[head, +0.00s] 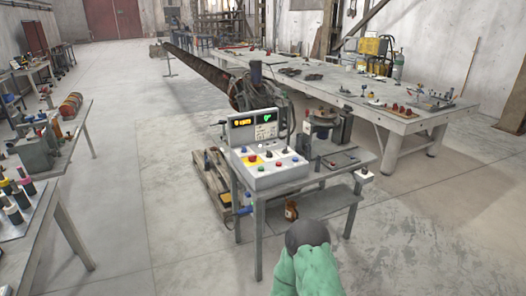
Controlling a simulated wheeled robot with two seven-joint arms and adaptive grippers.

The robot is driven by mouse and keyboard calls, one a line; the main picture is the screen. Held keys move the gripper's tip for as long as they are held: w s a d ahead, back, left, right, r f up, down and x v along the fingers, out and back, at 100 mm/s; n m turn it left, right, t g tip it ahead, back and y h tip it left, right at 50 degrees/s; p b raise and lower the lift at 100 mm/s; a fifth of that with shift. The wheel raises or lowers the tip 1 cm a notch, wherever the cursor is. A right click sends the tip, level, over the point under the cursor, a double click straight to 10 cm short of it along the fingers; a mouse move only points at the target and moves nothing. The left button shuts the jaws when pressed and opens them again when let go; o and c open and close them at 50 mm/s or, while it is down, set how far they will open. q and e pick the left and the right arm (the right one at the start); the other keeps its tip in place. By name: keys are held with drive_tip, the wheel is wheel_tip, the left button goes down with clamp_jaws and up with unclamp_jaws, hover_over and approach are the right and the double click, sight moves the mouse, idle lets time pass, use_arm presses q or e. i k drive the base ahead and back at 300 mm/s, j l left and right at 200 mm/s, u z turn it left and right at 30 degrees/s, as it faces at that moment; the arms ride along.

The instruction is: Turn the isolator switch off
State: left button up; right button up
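A grey control console (268,160) stands on a metal bench in the middle of the head view. Its upright display panel (254,128) shows yellow and green lit readouts. Its sloping face carries several coloured buttons and knobs, including a yellow patch (253,160) with a small control on it. I cannot tell which control is the isolator switch, or its position; the controls are too small. Neither of my grippers can be made out in the head view. A green arm part with a dark rounded end shows at the bottom, in front of the bench.
The console's bench (300,181) has a lower shelf and a wooden pallet (213,182) beside it. A long worktable (330,85) with tools stands behind. Side tables (40,215) line the left. The concrete floor (175,235) left of the bench is clear.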

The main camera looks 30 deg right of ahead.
sight(252, 159)
drive_tip(key=i+l, duration=0.15)
drive_tip(key=i, duration=0.4)
drive_tip(key=i+l+z, duration=0.1)
drive_tip(key=i, duration=0.45)
